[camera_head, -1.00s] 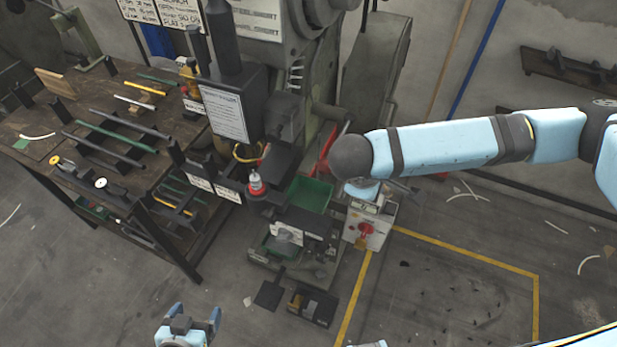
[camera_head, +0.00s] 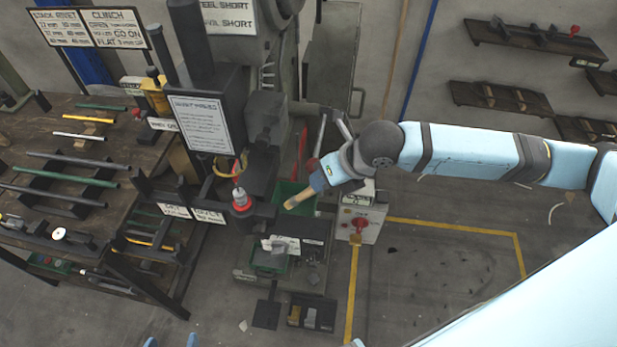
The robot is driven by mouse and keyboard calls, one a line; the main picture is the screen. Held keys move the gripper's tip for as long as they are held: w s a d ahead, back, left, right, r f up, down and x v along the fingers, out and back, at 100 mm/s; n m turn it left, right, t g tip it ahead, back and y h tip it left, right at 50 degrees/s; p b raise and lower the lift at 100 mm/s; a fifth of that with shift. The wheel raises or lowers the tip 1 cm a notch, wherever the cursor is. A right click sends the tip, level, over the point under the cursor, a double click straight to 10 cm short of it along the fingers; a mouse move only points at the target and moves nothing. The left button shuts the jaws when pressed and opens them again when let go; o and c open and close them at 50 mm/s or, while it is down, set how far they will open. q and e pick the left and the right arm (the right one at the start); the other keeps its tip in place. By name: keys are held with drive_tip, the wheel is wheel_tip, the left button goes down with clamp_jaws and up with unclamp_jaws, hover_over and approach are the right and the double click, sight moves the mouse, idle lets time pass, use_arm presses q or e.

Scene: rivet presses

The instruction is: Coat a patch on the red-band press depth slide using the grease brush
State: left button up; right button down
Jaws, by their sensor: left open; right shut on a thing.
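The press (camera_head: 207,120) is a dark machine with a white label plate. A part with a red band (camera_head: 241,202) sits low on its front; I cannot make out the depth slide or any grease patch. My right gripper (camera_head: 320,182) is shut on the grease brush (camera_head: 300,199), a short tan piece pointing down and left. The brush's tip is to the right of the red-banded part and appears apart from it; its depth is hard to judge. My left gripper (camera_head: 170,342) is open and empty at the bottom edge, with only its fingertips showing.
A bench (camera_head: 95,130) with rods and racks stands at left. A green bin (camera_head: 292,190) lies behind the brush. A control box with a red knob (camera_head: 360,222) is to the right. Small trays (camera_head: 312,312) lie below. Yellow-lined floor at right is mostly clear.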

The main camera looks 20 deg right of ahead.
drive_tip(key=shift+w+a+n+g+y, duration=0.2)
drive_tip(key=shift+w+n+g+y, duration=0.1)
drive_tip(key=shift+n, duration=0.6)
drive_tip(key=shift+n+b, duration=0.3)
drive_tip(key=shift+f+b, duration=0.95)
use_arm(q)
drive_tip(key=f+b, duration=0.1)
drive_tip(key=f, duration=0.1)
drive_tip(key=f+b, duration=0.1)
drive_tip(key=f, duration=0.1)
drive_tip(key=w+f+b, duration=0.1)
drive_tip(key=f+b, duration=0.1)
drive_tip(key=shift+a, duration=0.3)
use_arm(e)
wheel_tip(320, 180, down, 4)
drive_tip(key=shift+r, duration=0.1)
